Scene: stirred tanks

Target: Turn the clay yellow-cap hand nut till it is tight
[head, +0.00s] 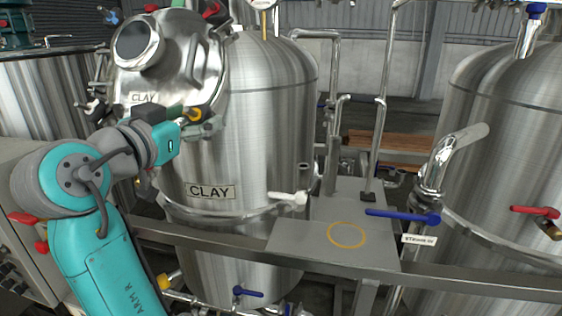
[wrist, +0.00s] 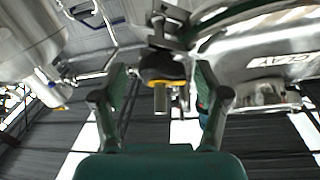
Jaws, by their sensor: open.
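The clay tank (head: 265,130) is a steel vessel with a CLAY label on its body and another on its round tilted lid (head: 185,70). The hand nut (head: 195,113), dark with a yellow cap, is at the lid's lower right edge. In the wrist view the hand nut (wrist: 164,76) shows a dark body, a yellow ring and a metal stud end. My gripper (head: 190,121) is at the nut, partly hiding it in the head view. In the wrist view my gripper (wrist: 162,80) is open, one finger on each side of the nut, with gaps visible. Contact cannot be seen.
A grey rail (head: 350,265) and a flat plate (head: 330,240) with a yellow ring mark lie below right. A white-handled valve (head: 288,198) and a blue-handled valve (head: 400,215) stick out nearby. Another steel tank (head: 500,130) stands at right.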

